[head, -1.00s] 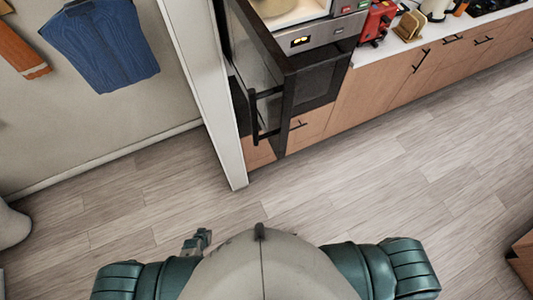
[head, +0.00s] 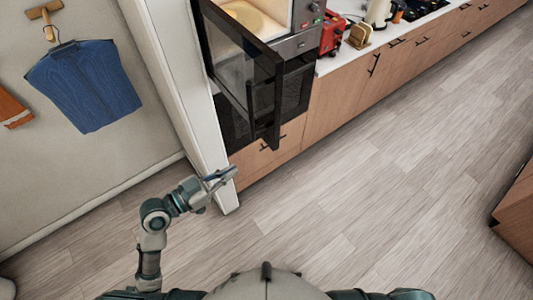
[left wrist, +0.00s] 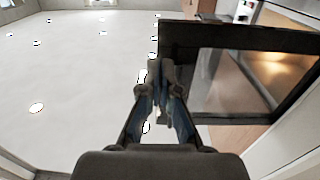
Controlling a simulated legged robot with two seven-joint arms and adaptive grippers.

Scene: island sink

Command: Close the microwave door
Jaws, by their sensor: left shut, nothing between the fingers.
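The microwave (head: 262,17) is at the top of the head view, with its lit interior and a round plate showing. Its dark glass door (head: 238,68) stands open, swung out towards me, with a black handle (head: 264,112) at its free edge. The door also fills the upper right of the left wrist view (left wrist: 228,75). My left gripper (head: 222,176) is shut and empty, below and left of the handle, in front of the white wall edge. In the left wrist view its fingertips (left wrist: 160,75) appear beside the door's edge; contact cannot be told. My right gripper is not in view.
A white wall end (head: 172,90) stands left of the microwave cabinet. A red appliance (head: 331,38) and other items sit on the counter to the right. A wooden cabinet (head: 515,215) is at the right edge. The floor between is clear.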

